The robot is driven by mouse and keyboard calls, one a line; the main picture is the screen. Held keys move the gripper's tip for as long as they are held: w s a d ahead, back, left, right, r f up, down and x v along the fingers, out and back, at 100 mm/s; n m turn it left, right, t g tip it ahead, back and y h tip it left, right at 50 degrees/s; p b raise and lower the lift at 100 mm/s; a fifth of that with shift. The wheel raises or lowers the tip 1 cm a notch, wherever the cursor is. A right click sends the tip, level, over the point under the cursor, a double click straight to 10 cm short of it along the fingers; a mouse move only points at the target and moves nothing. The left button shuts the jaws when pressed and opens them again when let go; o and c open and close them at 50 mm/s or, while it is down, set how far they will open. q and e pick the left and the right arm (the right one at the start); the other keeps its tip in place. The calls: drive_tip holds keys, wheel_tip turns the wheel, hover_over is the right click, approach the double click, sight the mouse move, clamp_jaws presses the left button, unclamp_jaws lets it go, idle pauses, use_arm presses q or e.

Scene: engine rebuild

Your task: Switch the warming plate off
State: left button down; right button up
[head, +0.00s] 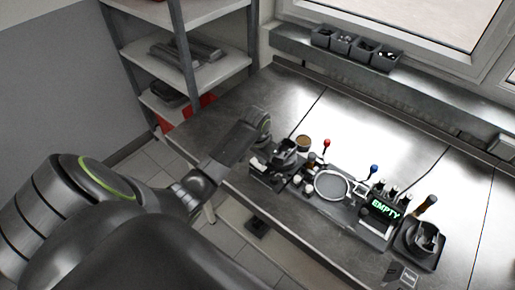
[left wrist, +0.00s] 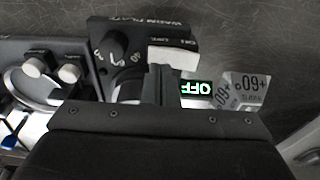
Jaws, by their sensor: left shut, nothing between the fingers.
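The warming plate's control box (left wrist: 125,35) shows upside down in the left wrist view, with "WARM PLATE" lettering and a dark dial (left wrist: 112,45). A white switch piece (left wrist: 175,57) sits beside the dial, under a small label that seems to read on/off. A small display (left wrist: 197,90) glows green and reads "OFF". My left gripper (left wrist: 158,82) is shut and empty, its fingertips right at the white piece; I cannot tell whether they touch. In the head view, my left gripper (head: 256,150) is over the bench's left end and hides much of the box. My right gripper is not in view.
On the steel bench (head: 290,105), a tray with a white ring (head: 332,185), red and blue knobbed levers and a device reading "EMPTY" (head: 385,209) stand to the right. Shelves (head: 205,65) rise at the back left.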

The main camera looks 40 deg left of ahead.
sight(261, 167)
use_arm(q)
drive_tip(key=shift+r+p, duration=0.3)
drive_tip(key=shift+r, duration=2.5)
